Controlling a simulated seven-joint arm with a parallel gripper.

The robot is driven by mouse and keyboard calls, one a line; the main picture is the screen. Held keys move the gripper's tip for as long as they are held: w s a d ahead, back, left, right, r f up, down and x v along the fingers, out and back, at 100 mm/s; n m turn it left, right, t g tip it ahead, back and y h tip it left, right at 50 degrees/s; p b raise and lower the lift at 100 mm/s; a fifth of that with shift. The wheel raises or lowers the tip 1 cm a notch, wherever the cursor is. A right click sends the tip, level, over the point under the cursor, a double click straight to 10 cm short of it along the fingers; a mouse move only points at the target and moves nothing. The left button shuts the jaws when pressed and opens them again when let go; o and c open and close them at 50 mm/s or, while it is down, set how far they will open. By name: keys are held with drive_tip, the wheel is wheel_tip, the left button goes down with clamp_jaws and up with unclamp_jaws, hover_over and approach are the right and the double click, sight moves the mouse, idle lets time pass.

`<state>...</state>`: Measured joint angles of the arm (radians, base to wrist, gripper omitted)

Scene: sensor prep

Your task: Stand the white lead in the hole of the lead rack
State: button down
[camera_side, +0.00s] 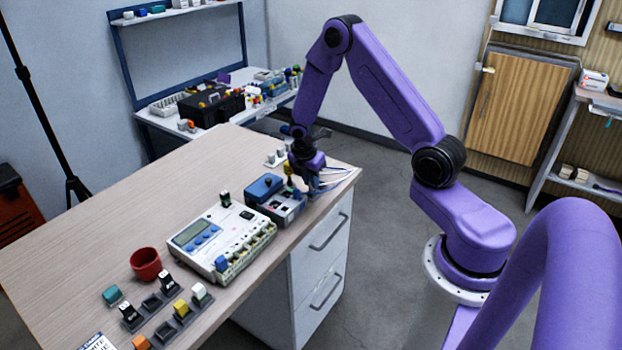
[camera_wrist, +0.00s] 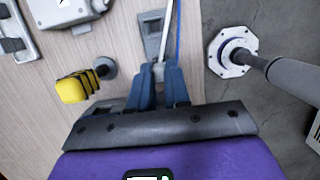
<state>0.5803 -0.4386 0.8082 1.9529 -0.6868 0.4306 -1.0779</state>
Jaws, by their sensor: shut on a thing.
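My gripper (camera_side: 308,185) is low over the far right corner of the wooden desk, beside the drawer edge. In the wrist view its two blue fingers (camera_wrist: 160,88) are shut on the white lead (camera_wrist: 159,70), a thin pale piece between the tips. A grey plate (camera_wrist: 152,28), which seems to be the lead rack, lies just beyond the fingertips. I cannot make out its hole or whether the lead touches it. In the side view, pale and blue strands (camera_side: 335,182) show by the gripper at the desk edge; the lead's end is hidden.
A yellow-and-black piece (camera_wrist: 75,88) stands left of the fingers. A blue-topped grey box (camera_side: 264,187) and a white meter unit (camera_side: 222,236) stand nearer on the desk, with a red cup (camera_side: 145,264) and small modules. The desk's left half (camera_side: 110,210) is clear.

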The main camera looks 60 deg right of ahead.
drive_tip(key=shift+f, duration=0.1)
idle(0.6)
drive_tip(key=c, duration=0.8)
unclamp_jaws()
drive_tip(key=shift+c, duration=0.2)
drive_tip(key=shift+r, duration=3.5)
